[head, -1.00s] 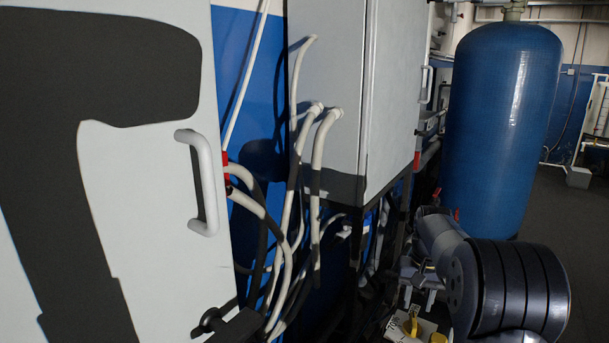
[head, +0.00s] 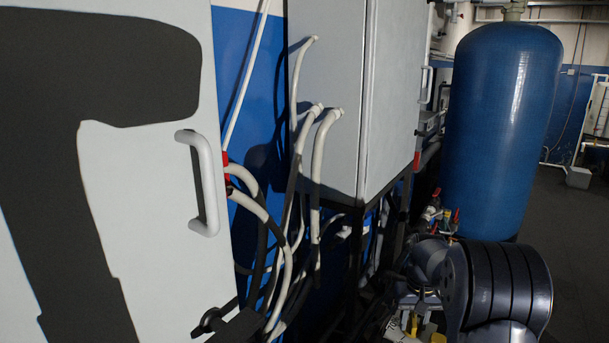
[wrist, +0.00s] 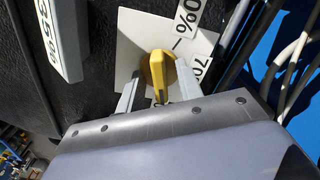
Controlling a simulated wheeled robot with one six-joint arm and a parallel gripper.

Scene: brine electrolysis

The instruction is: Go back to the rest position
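In the wrist view my gripper (wrist: 158,74) has its two pale fingers apart, one on each side of a yellow knob (wrist: 163,66). A gap shows between the left finger and the knob; I cannot tell whether the right finger touches it. The knob sits on a white plate (wrist: 128,38) with percent labels, one reading 70 in part. In the head view my dark arm (head: 500,285) is at the lower right, and my gripper is not clearly visible there.
A grey cabinet door with a white handle (head: 208,180) fills the left. A second grey cabinet (head: 330,110) with pale hoses (head: 318,150) hangs in the middle. A large blue tank (head: 500,120) stands behind my arm. Dark floor (head: 575,215) is open at the right.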

